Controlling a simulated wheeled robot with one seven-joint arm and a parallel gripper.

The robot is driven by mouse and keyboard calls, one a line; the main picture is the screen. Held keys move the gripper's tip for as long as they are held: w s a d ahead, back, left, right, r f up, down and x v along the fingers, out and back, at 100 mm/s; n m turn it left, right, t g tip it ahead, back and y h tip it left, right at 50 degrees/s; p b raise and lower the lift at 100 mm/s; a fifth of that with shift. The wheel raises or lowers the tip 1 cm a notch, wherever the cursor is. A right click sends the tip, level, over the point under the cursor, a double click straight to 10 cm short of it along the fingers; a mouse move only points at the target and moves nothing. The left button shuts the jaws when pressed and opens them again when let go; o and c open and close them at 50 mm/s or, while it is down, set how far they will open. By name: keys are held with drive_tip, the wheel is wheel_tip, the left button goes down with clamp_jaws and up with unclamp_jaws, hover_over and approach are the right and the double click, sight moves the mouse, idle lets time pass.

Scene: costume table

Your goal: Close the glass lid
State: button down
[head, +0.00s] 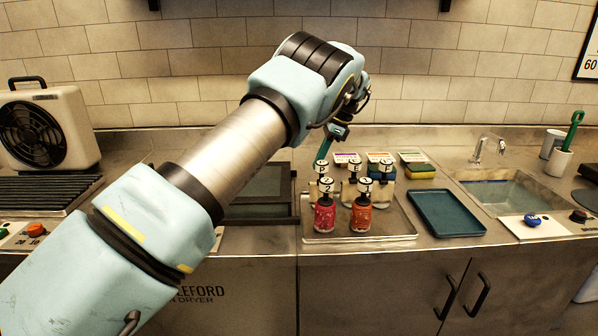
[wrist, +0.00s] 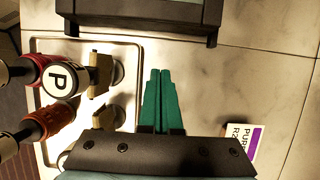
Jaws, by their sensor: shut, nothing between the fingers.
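A dark-framed unit with a dark glassy panel (head: 262,198), which looks like the glass lid, sits in the counter left of the bottle tray. My arm hides its left part, and I cannot tell how far open the lid is. In the wrist view a dark frame edge with a greenish pane (wrist: 150,14) crosses the top. My gripper (head: 322,156) is above the back of the tray, right of the dark unit. Its teal fingers (wrist: 160,74) are shut together and empty, pointing toward the frame edge with bare counter between.
A blue tray (head: 446,212), a sink (head: 510,195) and sponges (head: 420,170) lie right. A fan (head: 45,130) stands left.

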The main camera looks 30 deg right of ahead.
drive_tip(key=p+x, duration=0.1)
drive_tip(key=x, duration=0.2)
drive_tip(key=shift+a+f, duration=0.15)
drive_tip(key=shift+w+a+f+p, duration=0.2)
drive_tip(key=shift+w+a+p, duration=0.15)
drive_tip(key=shift+a, duration=0.3)
drive_tip(key=shift+w+a+f+p, duration=0.15)
drive_tip(key=shift+w+a+p, duration=0.2)
drive_tip(key=shift+a, duration=0.3)
drive_tip(key=shift+w+a+f+p, duration=0.25)
drive_tip(key=shift+a+p, duration=0.2)
drive_tip(key=shift+a, duration=0.2)
drive_tip(key=shift+a, duration=0.1)
drive_tip(key=w+a, duration=0.3)
drive_tip(key=a, duration=0.3)
drive_tip(key=w+a+b, duration=0.1)
drive_tip(key=w+a, duration=0.2)
drive_tip(key=a, duration=0.4)
drive_tip(key=w+a, duration=0.3)
drive_tip(key=a, duration=0.4)
drive_tip(key=shift+w+r+b, duration=0.1)
drive_tip(key=shift+w+b, duration=0.15)
drive_tip(key=shift+b, duration=0.15)
drive_tip(key=shift+a, duration=0.1)
